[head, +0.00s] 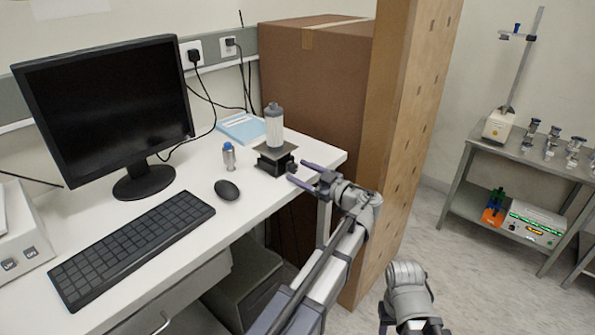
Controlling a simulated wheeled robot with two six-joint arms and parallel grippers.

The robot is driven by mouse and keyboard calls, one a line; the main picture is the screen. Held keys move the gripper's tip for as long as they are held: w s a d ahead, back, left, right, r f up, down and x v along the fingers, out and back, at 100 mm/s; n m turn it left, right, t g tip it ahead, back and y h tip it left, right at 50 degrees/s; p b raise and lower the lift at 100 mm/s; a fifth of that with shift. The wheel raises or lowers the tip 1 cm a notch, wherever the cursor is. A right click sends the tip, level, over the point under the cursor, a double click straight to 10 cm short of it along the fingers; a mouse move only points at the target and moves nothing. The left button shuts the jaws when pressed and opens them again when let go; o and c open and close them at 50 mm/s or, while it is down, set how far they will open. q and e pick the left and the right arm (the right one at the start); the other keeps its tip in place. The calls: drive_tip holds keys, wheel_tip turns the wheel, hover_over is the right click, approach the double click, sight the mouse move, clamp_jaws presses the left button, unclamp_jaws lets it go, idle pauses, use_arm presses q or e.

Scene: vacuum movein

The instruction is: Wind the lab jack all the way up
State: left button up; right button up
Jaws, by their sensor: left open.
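The lab jack (272,164) stands near the right end of the white desk. It is dark, with a flat top plate that sits only a little above its base. A grey bottle-like vessel (274,128) stands upright on the plate. A small dark knob (291,166) sticks out at the jack's right side. My left gripper (297,172) is open, its two purple fingers pointing at the knob; I cannot tell whether they touch it. My right arm's end (410,300) shows at the bottom, away from the desk; its jaw state is unclear.
A large cardboard box (310,85) and a wooden panel (405,130) stand beyond the desk's right end.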

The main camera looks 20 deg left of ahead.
use_arm(q)
drive_tip(key=shift+x, duration=0.8)
clamp_jaws()
